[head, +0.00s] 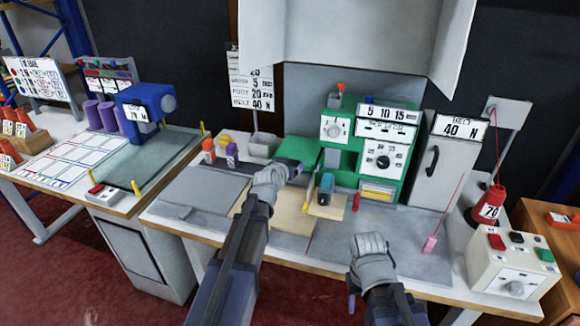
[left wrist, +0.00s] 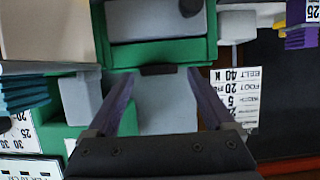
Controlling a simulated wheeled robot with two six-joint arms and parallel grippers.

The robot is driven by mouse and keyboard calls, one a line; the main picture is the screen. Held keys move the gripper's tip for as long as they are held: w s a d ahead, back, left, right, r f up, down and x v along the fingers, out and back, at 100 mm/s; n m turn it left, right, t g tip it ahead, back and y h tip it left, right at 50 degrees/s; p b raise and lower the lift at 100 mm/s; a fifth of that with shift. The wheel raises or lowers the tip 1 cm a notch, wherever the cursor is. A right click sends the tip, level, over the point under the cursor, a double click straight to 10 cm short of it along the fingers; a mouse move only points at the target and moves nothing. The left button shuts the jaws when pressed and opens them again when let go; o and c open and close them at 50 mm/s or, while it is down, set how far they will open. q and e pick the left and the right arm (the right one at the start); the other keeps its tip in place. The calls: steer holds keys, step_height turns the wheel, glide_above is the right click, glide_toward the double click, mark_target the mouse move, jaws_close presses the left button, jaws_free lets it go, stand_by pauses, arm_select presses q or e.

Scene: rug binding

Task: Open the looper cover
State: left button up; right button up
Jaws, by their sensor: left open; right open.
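The green binding machine (head: 350,150) stands at the back of the right-hand bench, with white dial panels and a blue-green part at its front. I cannot tell for certain which part is the looper cover. My left gripper (head: 292,170) is at the machine's left front, beside a green block. In the left wrist view, my left gripper (left wrist: 165,95) has its two purple fingers apart. A grey panel (left wrist: 167,115) with a dark strip at its green-framed edge shows between them; contact is not clear. My right gripper (head: 368,248) is over the bench front, away from the machine; its fingertips are hard to make out.
A grey box marked BELT 40 N (head: 448,150) stands right of the machine. A red cone marked 70 (head: 488,208) and a control box with buttons (head: 508,262) are at the right. Orange and purple spools (head: 232,154) stand at the left.

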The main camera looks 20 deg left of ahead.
arm_select(q)
jaws_close()
stand_by(0.6)
stand_by(0.3)
